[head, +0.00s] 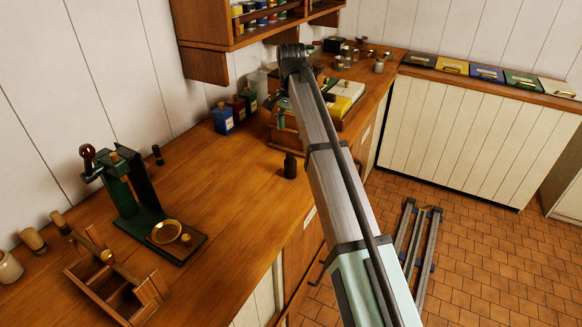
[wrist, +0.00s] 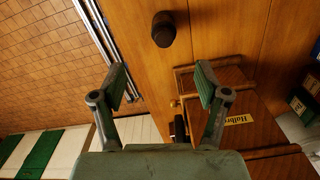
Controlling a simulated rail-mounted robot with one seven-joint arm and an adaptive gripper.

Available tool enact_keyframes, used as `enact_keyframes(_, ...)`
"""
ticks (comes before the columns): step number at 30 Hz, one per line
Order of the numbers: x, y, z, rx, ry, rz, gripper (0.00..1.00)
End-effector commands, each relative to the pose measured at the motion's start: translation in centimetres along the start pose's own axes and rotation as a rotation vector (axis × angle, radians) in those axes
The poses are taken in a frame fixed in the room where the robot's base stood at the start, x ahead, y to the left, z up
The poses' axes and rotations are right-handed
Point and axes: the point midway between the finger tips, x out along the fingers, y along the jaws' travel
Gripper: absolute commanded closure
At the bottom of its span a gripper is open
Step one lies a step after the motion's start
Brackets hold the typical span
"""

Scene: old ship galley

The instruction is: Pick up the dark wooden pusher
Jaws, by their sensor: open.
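The dark wooden pusher (head: 290,166) appears to be the small dark upright piece on the wooden counter, left of my arm in the head view. In the wrist view it (wrist: 163,29) stands at the top centre, beyond my fingertips and not between them. My gripper (wrist: 160,84) is open and empty, its two fingers wide apart. In the head view my gripper is mostly hidden by my arm. Another small dark piece (head: 157,155) stands near the wall at the left.
A wooden box (wrist: 232,105) with a yellow label lies beneath and right of my fingers. A green press (head: 130,190) and a divided wooden tray (head: 112,288) occupy the near left.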

Motion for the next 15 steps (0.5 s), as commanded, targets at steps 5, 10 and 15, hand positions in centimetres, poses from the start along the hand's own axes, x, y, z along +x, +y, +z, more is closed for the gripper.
enact_keyframes(5, 3.6, 0.2, 0.1, 0.0, -0.002, 0.002, 0.26)
enact_keyframes(10, 6.5, 0.1, 0.1, 0.0, -0.001, 0.001, 0.26)
enact_keyframes(15, 8.1, 0.0, 0.0, 0.0, 0.0, 0.0, 0.26)
